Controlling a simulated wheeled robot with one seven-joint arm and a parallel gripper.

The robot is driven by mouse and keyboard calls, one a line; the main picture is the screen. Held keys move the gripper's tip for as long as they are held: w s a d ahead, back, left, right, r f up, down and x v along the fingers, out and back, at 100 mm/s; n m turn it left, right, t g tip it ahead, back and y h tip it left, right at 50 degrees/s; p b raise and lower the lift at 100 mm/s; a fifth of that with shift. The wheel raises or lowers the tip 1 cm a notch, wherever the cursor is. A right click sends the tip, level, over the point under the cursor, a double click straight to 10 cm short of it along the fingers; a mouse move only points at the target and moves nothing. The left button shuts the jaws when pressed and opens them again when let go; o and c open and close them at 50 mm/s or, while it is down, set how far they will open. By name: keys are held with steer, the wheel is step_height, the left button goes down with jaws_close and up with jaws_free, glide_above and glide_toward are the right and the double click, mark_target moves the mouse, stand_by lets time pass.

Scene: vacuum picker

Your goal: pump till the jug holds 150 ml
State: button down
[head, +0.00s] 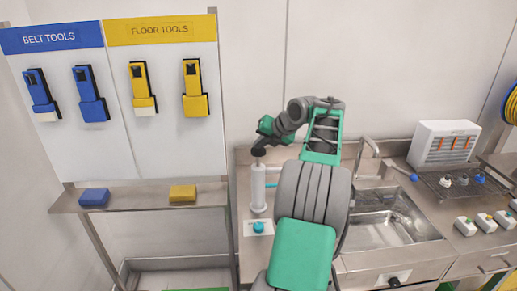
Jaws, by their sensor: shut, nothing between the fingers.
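A tall white cylinder with a narrow top, which looks like the pump (257,190), stands upright on the steel counter left of my arm. My gripper (259,149) is shut and empty, pointing down at the top of the pump. I cannot tell whether it touches the pump head. I cannot make out the jug or any liquid level. My arm hides the counter just right of the pump.
A teal knob on a white plate (258,227) sits in front of the pump. A steel sink (385,228) with a tap (367,150) lies right of my arm. A white rack (444,143) and small switch boxes (466,226) stand farther right. A shelf (140,193) is at left.

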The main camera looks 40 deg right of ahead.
mark_target(260, 150)
steer(key=shift+f+b, duration=1.6)
stand_by(1.1)
steer(key=shift+r+p, duration=1.7)
steer(key=shift+r, duration=0.95)
steer(key=shift+r+p, duration=1.8)
steer(key=shift+r, duration=0.7)
